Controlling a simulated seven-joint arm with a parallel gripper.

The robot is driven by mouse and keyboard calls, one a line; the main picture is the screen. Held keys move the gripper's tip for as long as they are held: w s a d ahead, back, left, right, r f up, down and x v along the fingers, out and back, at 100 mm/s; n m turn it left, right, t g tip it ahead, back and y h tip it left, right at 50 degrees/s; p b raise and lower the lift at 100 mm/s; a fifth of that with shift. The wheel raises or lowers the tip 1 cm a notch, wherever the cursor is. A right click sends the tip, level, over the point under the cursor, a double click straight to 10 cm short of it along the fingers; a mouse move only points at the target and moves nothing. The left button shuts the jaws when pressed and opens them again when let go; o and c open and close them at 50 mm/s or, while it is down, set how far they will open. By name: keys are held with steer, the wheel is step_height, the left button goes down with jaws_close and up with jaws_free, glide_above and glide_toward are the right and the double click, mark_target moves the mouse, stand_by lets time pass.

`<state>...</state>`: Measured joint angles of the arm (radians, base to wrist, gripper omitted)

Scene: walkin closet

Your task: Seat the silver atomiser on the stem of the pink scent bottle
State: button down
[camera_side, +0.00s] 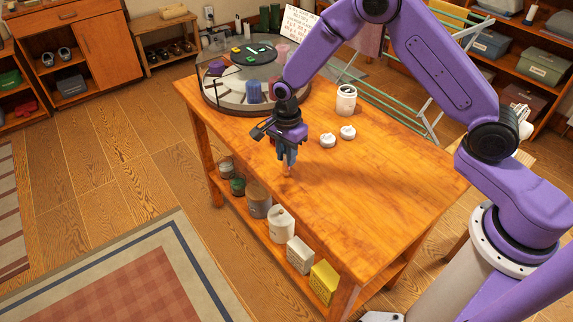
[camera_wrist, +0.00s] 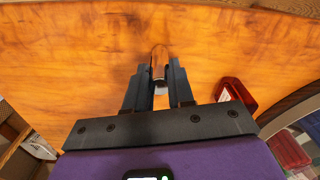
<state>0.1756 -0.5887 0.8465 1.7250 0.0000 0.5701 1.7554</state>
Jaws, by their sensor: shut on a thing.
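My gripper (camera_side: 287,163) points down over the near left part of the wooden table (camera_side: 385,180). In the wrist view its two dark fingers (camera_wrist: 158,82) are shut on a small shiny rounded piece (camera_wrist: 159,62), which mirrors the orange wood; I take it for the silver atomiser. Its tip shows below the fingers in the side view (camera_side: 287,172), close above or at the tabletop; I cannot tell which. A pinkish vessel (camera_side: 282,51) shows at the turntable's right edge and may be the pink scent bottle; its stem is not discernible.
A round two-tier glass turntable (camera_side: 222,98) stands at the table's far left end, holding small coloured items. A dark red item (camera_wrist: 237,93) lies just right of the fingers. Two low white jars (camera_side: 328,140) (camera_side: 348,132) and a white canister (camera_side: 346,102) stand right. The table's near right is clear.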

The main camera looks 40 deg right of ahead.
steer(key=shift+r, duration=1.95)
stand_by(2.6)
steer(key=w+d+r, duration=0.6)
steer(key=w+r, duration=0.6)
steer(key=shift+w+d+f, duration=0.15)
steer(key=shift+f, duration=1.25)
steer(key=shift+w+d+f, duration=0.1)
steer(key=shift+f, duration=1.3)
